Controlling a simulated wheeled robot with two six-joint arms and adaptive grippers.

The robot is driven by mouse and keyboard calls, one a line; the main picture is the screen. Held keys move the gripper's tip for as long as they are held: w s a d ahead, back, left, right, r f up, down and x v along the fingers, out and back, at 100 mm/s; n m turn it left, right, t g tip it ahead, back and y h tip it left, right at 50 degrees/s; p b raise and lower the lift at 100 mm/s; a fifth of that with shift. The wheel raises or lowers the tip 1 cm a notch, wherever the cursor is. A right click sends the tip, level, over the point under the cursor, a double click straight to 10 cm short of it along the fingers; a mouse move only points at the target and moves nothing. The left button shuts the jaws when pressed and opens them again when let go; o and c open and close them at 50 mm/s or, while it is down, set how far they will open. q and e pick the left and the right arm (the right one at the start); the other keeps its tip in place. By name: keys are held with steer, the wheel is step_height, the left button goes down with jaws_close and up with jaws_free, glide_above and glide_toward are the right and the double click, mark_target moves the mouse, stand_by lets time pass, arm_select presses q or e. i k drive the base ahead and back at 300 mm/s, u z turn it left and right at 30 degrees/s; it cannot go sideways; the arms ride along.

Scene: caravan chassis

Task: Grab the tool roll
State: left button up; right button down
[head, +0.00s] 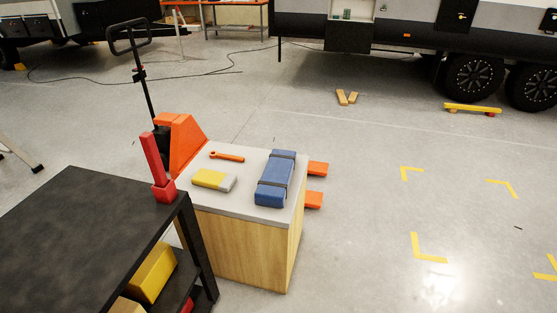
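The tool roll (275,178) is a blue bundle with two dark straps. It lies on the right part of the light grey top of a wooden crate (244,248). An orange wrench (227,156) and a yellow and grey block (213,180) lie to its left on the same top, apart from it. Neither of my grippers shows in the head view.
An orange pallet jack (187,143) with a black handle stands behind the crate, its fork tips sticking out right. A black table (75,235) with a red upright tool (157,168) is at front left. Open floor with yellow corner marks lies to the right.

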mark_target(273, 187)
steer(key=i, duration=1)
steer(key=z, duration=0.3)
